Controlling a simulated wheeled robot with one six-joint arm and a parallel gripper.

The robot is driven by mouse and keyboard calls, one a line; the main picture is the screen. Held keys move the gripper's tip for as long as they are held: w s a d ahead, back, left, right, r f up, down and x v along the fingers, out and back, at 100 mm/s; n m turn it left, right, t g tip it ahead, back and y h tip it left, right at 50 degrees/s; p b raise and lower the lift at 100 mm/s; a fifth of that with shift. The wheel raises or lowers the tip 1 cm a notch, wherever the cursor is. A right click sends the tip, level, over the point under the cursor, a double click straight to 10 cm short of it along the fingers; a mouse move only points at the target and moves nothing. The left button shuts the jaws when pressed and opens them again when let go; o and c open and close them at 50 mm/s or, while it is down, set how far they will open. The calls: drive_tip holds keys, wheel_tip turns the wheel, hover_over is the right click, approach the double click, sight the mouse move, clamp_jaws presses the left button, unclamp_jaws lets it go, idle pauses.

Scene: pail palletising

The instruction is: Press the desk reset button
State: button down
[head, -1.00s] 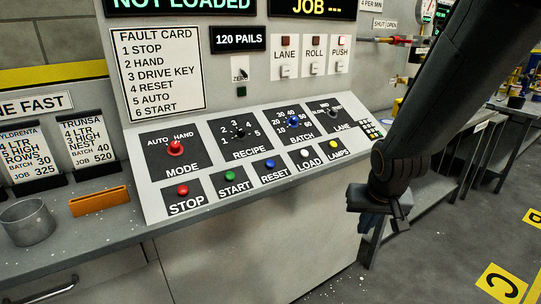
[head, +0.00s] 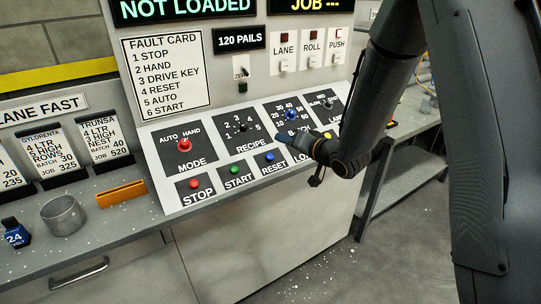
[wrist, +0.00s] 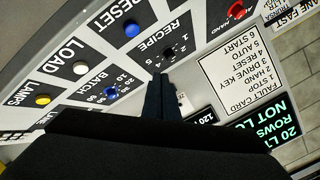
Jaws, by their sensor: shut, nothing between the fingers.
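The desk reset button (head: 270,157) is a blue knob above the word RESET on the sloped control panel (head: 215,196). In the wrist view the reset button (wrist: 132,29) shows at the upper middle, beyond my fingertips. My gripper (head: 286,140) is just right of the button in the head view, over the area between RECIPE and BATCH. Its fingers (wrist: 159,78) are together in the wrist view, with nothing held. The fingers look apart from the reset button.
The green START button (head: 234,170) and red STOP button (head: 194,184) lie left of RESET. The white LOAD button (wrist: 80,67) is on its other side. The blue BATCH knob (head: 291,115) and black RECIPE knob (head: 241,127) stand above. An orange block (head: 121,194) lies on the desk.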

sight(270, 157)
drive_tip(key=w+f+b, duration=0.1)
drive_tip(key=f+b, duration=0.1)
drive_tip(key=w+a+f+b, duration=0.1)
drive_tip(key=f+b, duration=0.1)
drive_tip(key=f, duration=0.1)
drive_tip(key=w+a+f+b, duration=0.1)
drive_tip(key=f+b, duration=0.1)
drive_tip(key=shift+w+a+f, duration=0.2)
drive_tip(key=shift+w+f, duration=0.1)
drive_tip(key=shift+w, duration=0.05)
drive_tip(key=shift+f+b, duration=0.1)
drive_tip(key=shift+b, duration=0.2)
idle(1.8)
drive_tip(key=shift+w+a+f, duration=0.1)
drive_tip(key=shift+w+f, duration=0.1)
drive_tip(key=shift+f, duration=0.05)
drive_tip(key=shift+w+a+f+b, duration=0.1)
drive_tip(key=shift+w+f+b, duration=0.05)
drive_tip(key=shift+f+b, duration=0.25)
idle(0.8)
idle(0.3)
drive_tip(key=shift+s+d+r+p, duration=0.2)
drive_tip(key=shift+s+r+p, duration=0.2)
drive_tip(key=shift+r+p, duration=0.35)
drive_tip(key=shift+r, duration=0.1)
